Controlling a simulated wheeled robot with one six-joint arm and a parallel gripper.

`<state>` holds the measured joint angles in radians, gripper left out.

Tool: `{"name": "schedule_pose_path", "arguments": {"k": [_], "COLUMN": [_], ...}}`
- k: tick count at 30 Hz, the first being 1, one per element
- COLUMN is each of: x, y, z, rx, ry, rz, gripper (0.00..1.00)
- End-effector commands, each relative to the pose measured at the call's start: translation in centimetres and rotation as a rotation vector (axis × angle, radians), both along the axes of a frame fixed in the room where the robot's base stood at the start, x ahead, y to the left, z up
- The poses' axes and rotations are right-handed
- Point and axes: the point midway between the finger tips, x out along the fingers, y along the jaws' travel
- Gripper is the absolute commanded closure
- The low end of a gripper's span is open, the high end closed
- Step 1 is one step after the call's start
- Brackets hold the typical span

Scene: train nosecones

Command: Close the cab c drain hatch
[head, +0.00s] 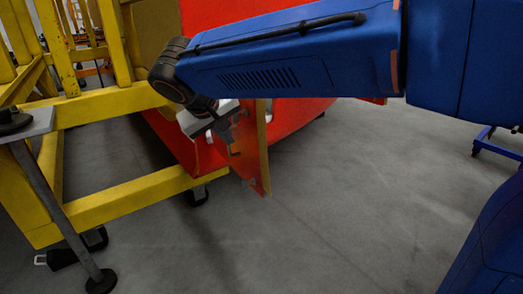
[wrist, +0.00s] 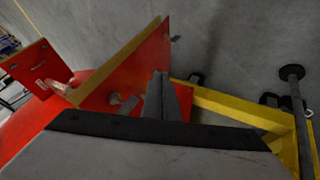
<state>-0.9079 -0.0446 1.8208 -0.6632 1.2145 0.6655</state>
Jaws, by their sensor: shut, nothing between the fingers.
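A red hatch panel (head: 258,150) with a tan edge hangs open below the red nosecone (head: 300,118), swung out from it. No label shows which cab it belongs to. In the wrist view the panel (wrist: 148,62) stands out just beyond and to the left of the fingers. My gripper (head: 233,148) is shut and empty, close beside the panel on its left in the head view. In the wrist view its fingertips (wrist: 160,78) overlap the panel's lower right part; I cannot tell whether they touch it. The opening behind the panel is mostly hidden by my wrist.
A yellow frame (head: 130,205) supports the nosecone on the left, with a grey stand (head: 60,205) in front of it. A second red panel (wrist: 38,66) stands out at the left in the wrist view.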

Motion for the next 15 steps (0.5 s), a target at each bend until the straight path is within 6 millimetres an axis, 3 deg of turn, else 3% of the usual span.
{"name": "schedule_pose_path", "arguments": {"k": [3, 8, 15], "x": [0.1, 0.9, 3.2], "y": [1.0, 0.7, -0.2], "z": [-0.1, -1.0, -4.2], "rx": [-0.004, -0.005, -0.006], "ry": [-0.008, -0.008, -0.007], "rz": [0.006, 0.004, 0.004], "gripper": [1.00, 1.00, 1.00]}}
